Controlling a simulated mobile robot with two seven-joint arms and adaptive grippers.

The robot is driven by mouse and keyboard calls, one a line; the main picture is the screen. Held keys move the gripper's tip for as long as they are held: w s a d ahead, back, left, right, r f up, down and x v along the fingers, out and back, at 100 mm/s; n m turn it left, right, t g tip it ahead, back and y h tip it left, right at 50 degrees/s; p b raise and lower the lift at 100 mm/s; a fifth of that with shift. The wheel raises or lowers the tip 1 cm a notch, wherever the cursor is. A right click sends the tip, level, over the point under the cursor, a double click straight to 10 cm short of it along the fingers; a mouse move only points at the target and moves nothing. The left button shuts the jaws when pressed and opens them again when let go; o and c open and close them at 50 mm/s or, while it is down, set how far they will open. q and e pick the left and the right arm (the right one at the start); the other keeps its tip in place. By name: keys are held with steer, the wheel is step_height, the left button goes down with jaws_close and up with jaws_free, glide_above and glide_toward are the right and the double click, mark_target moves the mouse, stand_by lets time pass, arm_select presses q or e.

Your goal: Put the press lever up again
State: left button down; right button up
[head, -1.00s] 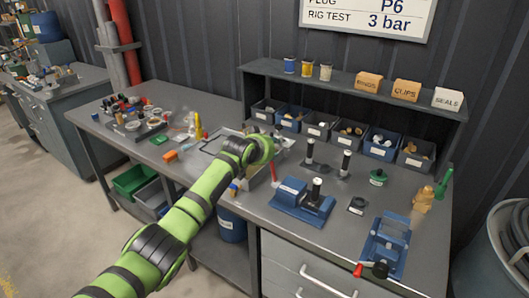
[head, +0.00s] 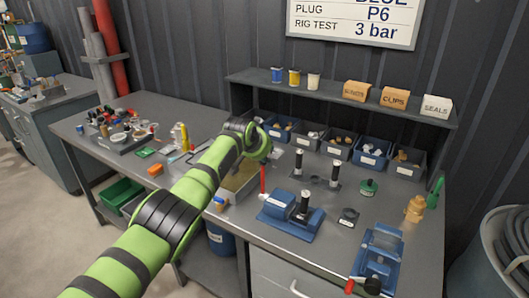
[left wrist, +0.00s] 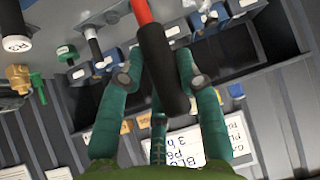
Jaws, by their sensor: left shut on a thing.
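The blue press (head: 277,207) stands on the bench. Its lever has a red rod (head: 263,180), which stands nearly upright beside the press's left side. My left gripper (head: 268,155) is at the upper end of the rod, with its fingers mostly hidden behind the arm. In the left wrist view, the lever's thick black grip (left wrist: 163,70) lies between the green fingers of my left gripper (left wrist: 160,85), which is shut on it. The red rod runs out at the top there. My right gripper is not in view.
A second blue device (head: 384,245) with a red-and-black handle is at the front right. Black upright posts (head: 335,175) stand behind the press. Labelled bins (head: 371,158) line the back under a shelf. A tray of small parts (head: 125,140) is at the left.

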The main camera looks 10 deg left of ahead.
arm_select(q)
steer(key=c, duration=0.8)
jaws_free()
steer(key=shift+w+f, duration=0.1)
steer(key=shift+w, duration=0.1)
steer(key=shift+s, duration=0.15)
steer(key=v, duration=1.1)
steer(key=shift+s+r, duration=0.25)
steer(key=shift+r, duration=0.1)
